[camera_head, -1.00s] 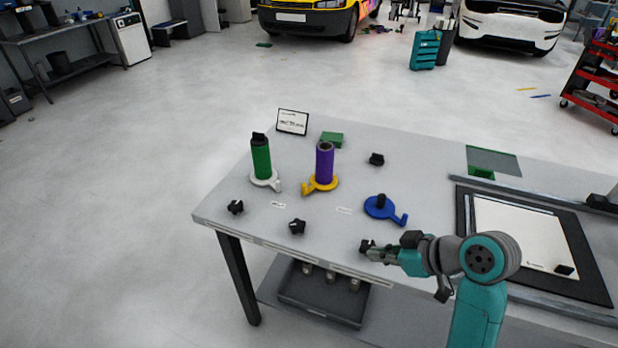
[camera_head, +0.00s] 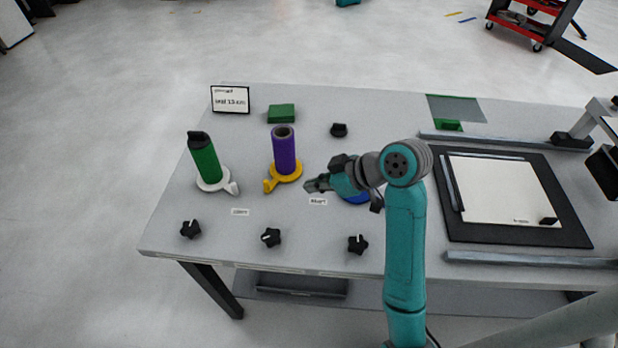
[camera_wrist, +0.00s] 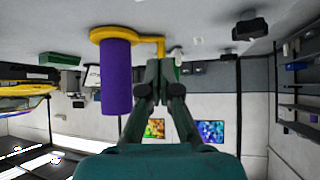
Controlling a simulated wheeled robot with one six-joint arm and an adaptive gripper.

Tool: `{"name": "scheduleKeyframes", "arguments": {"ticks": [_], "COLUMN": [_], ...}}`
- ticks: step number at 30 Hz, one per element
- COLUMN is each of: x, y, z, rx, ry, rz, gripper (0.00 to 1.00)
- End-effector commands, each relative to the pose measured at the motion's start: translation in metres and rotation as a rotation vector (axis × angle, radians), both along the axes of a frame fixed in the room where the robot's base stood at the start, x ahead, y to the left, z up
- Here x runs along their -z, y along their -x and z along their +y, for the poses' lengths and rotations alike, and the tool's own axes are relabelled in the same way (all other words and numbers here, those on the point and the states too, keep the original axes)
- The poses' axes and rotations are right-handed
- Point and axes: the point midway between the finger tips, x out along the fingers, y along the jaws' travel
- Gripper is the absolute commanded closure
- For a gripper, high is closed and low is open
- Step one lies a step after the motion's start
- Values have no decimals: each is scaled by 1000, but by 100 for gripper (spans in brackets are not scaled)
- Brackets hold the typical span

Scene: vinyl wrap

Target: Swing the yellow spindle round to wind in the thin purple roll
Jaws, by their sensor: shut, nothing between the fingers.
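The purple roll (camera_head: 285,152) stands upright on the yellow spindle (camera_head: 283,173), whose crank handle (camera_head: 269,186) points to the front left. In the wrist view, which looks upside down, the purple roll (camera_wrist: 116,78) hangs below the yellow spindle (camera_wrist: 110,34), with its handle (camera_wrist: 160,47) close to the fingertips. My gripper (camera_head: 310,186) is shut and empty, to the right of the yellow spindle and apart from it in the head view. Its shut fingers (camera_wrist: 163,72) also show in the wrist view. My arm covers most of the blue spindle (camera_head: 356,197).
A green roll (camera_head: 205,160) stands on a white spindle (camera_head: 214,182) at left. Several black knobs (camera_head: 270,237) line the table's front. A green block (camera_head: 281,113), a sign (camera_head: 230,99) and a black knob (camera_head: 339,130) sit behind. A framed white sheet (camera_head: 502,188) lies at right.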

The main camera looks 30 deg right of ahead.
Motion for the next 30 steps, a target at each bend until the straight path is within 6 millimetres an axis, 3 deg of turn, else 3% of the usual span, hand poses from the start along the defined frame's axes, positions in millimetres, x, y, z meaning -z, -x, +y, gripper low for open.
{"name": "scheduleKeyframes", "arguments": {"ticks": [12, 21, 30], "x": [52, 49, 49], "y": [-46, -73, -76], "z": [36, 55, 57], "rx": [-4, -2, -1], "ry": [0, 0, 1], "rz": [3, -1, 0], "gripper": [100, 100, 100]}}
